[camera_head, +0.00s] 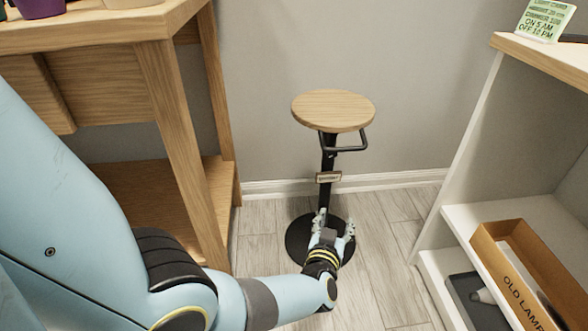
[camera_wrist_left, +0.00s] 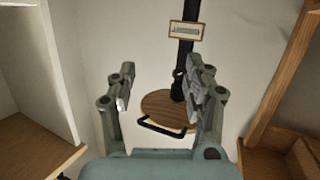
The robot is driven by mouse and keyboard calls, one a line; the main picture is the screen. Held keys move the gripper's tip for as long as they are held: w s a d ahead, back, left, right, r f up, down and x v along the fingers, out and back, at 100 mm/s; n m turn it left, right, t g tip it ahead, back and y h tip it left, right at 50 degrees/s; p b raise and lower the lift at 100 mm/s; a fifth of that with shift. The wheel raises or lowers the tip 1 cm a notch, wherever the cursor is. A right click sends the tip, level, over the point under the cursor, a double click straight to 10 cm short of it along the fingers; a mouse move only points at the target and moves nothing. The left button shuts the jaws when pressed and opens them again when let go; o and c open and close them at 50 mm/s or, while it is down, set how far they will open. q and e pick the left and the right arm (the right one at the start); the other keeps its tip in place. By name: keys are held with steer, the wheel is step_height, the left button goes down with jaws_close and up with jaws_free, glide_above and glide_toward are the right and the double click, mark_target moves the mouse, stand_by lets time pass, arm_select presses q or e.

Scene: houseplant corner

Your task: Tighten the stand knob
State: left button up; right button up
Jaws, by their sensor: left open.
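The stand (camera_head: 333,110) has a round wooden top, a black post and a round black base (camera_head: 297,240). My left gripper (camera_head: 334,222) is open and empty, in front of the lower post and over the base in the head view. In the left wrist view, the stand appears upside down, its wooden top (camera_wrist_left: 160,104) between my fingers. A dark lump (camera_wrist_left: 178,88) on the post beside the right finger may be the knob; I cannot tell surely. My right gripper is out of view.
A wooden plant bench (camera_head: 165,120) stands on the left, with a purple pot (camera_head: 40,8) on it. A white shelf unit (camera_head: 455,150) on the right holds a cardboard box (camera_head: 490,250) and a dark tray. Floor (camera_head: 265,225) around the base is clear; the wall is behind.

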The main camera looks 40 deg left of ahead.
arm_select(q)
steer(key=s+d+f+m+g+h+p, duration=0.1)
steer(key=s+f+g+h+p, duration=0.1)
steer(key=s, duration=0.6)
steer(key=s+d+f+m+g+h+p, duration=0.1)
steer(key=s+f+m+g+h+p, duration=0.1)
steer(key=s, duration=0.6)
steer(key=shift+f+m+h+p, duration=0.3)
steer(key=shift+f+p, duration=0.5)
steer(key=shift+f, duration=0.6)
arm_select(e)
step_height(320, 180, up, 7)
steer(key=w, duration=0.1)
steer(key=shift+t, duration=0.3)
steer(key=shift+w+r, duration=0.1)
